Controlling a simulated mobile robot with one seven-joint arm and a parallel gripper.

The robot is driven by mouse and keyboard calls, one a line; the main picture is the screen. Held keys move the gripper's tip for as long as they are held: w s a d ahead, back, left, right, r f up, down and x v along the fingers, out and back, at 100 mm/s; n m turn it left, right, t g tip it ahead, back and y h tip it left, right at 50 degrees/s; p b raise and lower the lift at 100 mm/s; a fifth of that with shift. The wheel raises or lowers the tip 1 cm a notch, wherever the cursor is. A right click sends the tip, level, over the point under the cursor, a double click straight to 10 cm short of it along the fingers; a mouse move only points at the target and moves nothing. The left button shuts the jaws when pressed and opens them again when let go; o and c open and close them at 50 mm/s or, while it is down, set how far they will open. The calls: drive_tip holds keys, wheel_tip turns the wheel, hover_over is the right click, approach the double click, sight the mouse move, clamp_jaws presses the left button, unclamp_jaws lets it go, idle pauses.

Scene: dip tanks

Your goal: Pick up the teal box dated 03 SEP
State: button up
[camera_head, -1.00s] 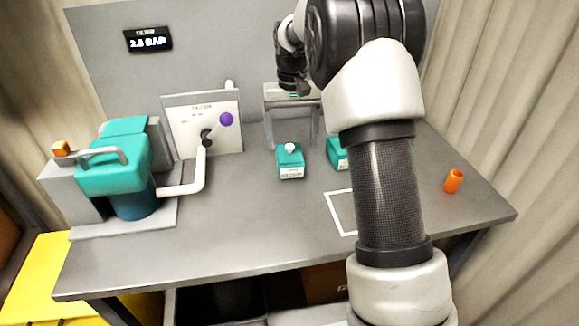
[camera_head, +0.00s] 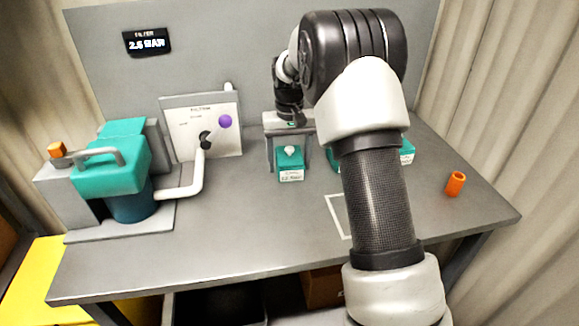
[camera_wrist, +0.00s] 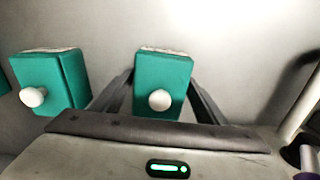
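A teal box (camera_head: 290,174) with a white knob on top and a white label on its front stands on the table; its print is too small to read. My gripper (camera_head: 289,160) is open above and around it, pointing down, one finger on each side. In the wrist view the same box (camera_wrist: 162,68) lies between the spread fingers, with gaps visible. A second teal box (camera_wrist: 45,78) with a knob stands to its left there, and a third shows at the left edge. In the head view, other teal boxes (camera_head: 407,150) are partly hidden behind my arm; no date is readable.
A teal-lidded tank (camera_head: 112,165) with a white pipe stands at the left, beside a panel (camera_head: 190,120) with a purple-knobbed lever (camera_head: 225,121). A white outline (camera_head: 340,215) marks the table's front. An orange cylinder (camera_head: 455,184) stands at the right. The middle front table is clear.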

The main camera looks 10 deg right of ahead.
drive_tip(key=c, duration=0.8)
drive_tip(key=shift+r, duration=0.1)
